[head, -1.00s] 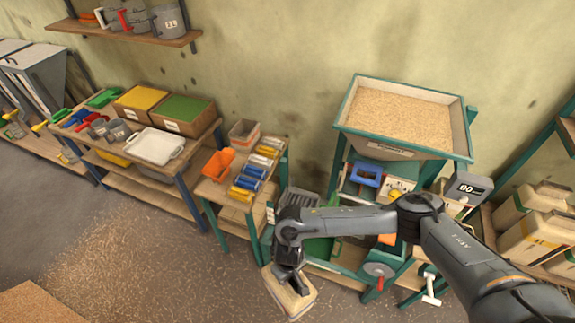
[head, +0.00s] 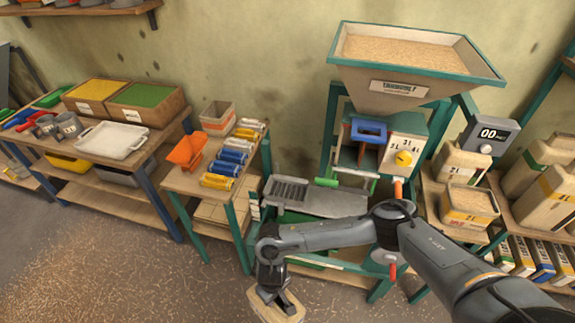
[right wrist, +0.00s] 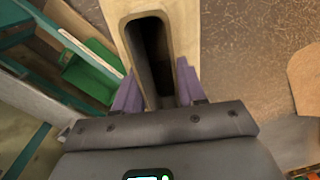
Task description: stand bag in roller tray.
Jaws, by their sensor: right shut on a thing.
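The bag (head: 272,309) is a tan block-like pack hanging at the bottom of the head view, partly cut off by the frame. My right gripper (head: 272,284) is shut on its top, above the floor. In the right wrist view, purple fingertips (right wrist: 158,92) grip the tan bag (right wrist: 184,38) on either side of a dark slot. A grey tray with a ribbed, roller-like section (head: 288,191) sits in front of the hopper stand, beyond and above my right gripper in the picture. My arm hides part of its front. My left gripper is not in view.
A grain hopper (head: 400,85) stands behind the tray. A small table (head: 205,184) with batteries-like rolls and an orange scoop (head: 187,151) is left of it. Another bag (head: 468,205) stands at right. Bare floor (head: 130,270) lies at lower left.

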